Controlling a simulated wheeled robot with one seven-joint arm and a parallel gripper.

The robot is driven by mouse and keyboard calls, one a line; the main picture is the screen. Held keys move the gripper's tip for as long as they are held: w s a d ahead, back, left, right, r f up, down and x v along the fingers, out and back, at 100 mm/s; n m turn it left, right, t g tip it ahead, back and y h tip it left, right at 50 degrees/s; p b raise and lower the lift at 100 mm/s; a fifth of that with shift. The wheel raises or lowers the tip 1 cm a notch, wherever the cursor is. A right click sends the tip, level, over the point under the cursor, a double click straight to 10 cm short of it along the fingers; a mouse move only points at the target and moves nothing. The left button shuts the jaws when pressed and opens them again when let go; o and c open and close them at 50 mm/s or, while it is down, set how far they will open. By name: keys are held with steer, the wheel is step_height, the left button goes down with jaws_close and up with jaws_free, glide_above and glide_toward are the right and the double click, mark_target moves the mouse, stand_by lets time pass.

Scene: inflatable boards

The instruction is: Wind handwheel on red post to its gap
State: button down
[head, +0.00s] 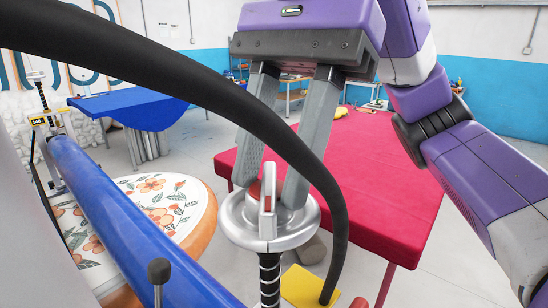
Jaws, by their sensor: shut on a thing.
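The silver handwheel (240,226) sits on top of an upright post (268,275) with a dark, coiled or threaded stem, low in the middle of the head view. An upright metal tab with a red stripe (268,202) stands at the wheel's centre. My gripper (272,190) comes down from above, its two grey fingers on either side of the hub, shut on the handwheel. The exact contact is partly hidden behind the tab and a black hose. I cannot make out the gap, and the post's lower part is out of frame.
A thick black hose (200,75) arcs across the view in front of my gripper. A red table (385,170) is behind; a yellow block (303,286) is near the post.

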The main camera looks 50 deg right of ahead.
stand_by(0.3)
steer(key=shift+c, duration=0.2)
jaws_free()
steer(key=b+v, duration=0.1)
steer(key=v, duration=0.7)
steer(key=shift+f, duration=0.1)
